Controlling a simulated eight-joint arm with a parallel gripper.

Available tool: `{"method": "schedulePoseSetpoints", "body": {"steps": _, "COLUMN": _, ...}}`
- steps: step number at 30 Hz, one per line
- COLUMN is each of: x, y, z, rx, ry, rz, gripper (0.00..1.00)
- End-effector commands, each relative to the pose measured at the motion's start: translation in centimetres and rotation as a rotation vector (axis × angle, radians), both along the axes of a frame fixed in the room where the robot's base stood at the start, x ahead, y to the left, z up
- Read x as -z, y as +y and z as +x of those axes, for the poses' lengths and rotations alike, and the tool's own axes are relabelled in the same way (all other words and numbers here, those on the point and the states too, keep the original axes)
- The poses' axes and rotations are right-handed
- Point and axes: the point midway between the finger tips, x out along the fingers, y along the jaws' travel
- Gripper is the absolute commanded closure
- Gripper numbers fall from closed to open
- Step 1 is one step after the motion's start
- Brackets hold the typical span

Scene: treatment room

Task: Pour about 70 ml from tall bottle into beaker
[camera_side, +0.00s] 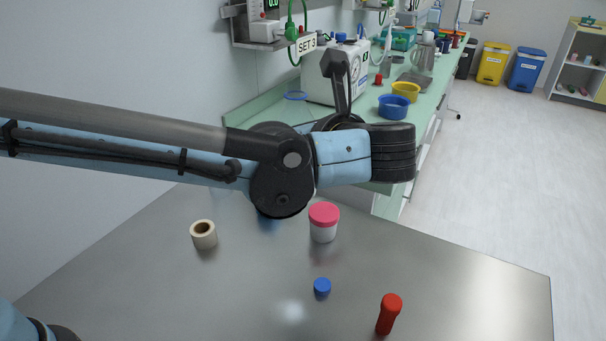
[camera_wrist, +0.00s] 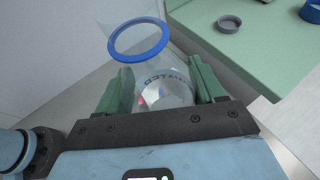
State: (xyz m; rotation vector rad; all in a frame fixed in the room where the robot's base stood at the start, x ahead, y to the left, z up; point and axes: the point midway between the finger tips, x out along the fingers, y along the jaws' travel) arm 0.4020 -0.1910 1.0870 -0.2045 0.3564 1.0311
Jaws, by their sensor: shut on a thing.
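In the wrist view, my gripper (camera_wrist: 161,78) has its green fingers on either side of a clear tall bottle (camera_wrist: 158,92) and is shut on it. The bottle has a blue ring at its open mouth and lettering on its wall. My arm hides my fingers and most of the bottle there. I cannot make out the beaker clearly; a blue patch (camera_side: 267,214) shows just below my arm joint, mostly hidden. The liquid level is unclear.
On the steel table (camera_side: 480,285) are a tape roll (camera_side: 204,235), a jar with a pink lid (camera_side: 324,222), a blue cap (camera_side: 322,287) and a red-capped tube (camera_side: 388,315). The green counter (camera_side: 250,108) behind holds a white machine (camera_side: 335,75) and bowls. The table's right side is clear.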

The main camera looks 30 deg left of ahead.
Motion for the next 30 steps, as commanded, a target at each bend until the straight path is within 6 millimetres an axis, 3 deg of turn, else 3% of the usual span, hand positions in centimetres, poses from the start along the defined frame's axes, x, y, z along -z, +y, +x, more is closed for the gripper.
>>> {"method": "schedulePoseSetpoints", "body": {"steps": 8, "x": -0.2, "y": 3.4, "z": 6.5, "rx": -0.154, "ry": -0.001, "rz": 0.001, "gripper": 0.71}}
{"method": "schedulePoseSetpoints", "body": {"steps": 15, "x": 0.1, "y": 8.0, "z": 11.0, "rx": -0.282, "ry": -0.001, "rz": 0.001, "gripper": 0.71}}
{"method": "schedulePoseSetpoints", "body": {"steps": 22, "x": 0.8, "y": 13.5, "z": 14.1, "rx": -0.400, "ry": 0.000, "rz": 0.001, "gripper": 0.71}}
{"method": "schedulePoseSetpoints", "body": {"steps": 30, "x": 1.6, "y": 18.3, "z": 15.5, "rx": -0.492, "ry": 0.000, "rz": 0.001, "gripper": 0.71}}
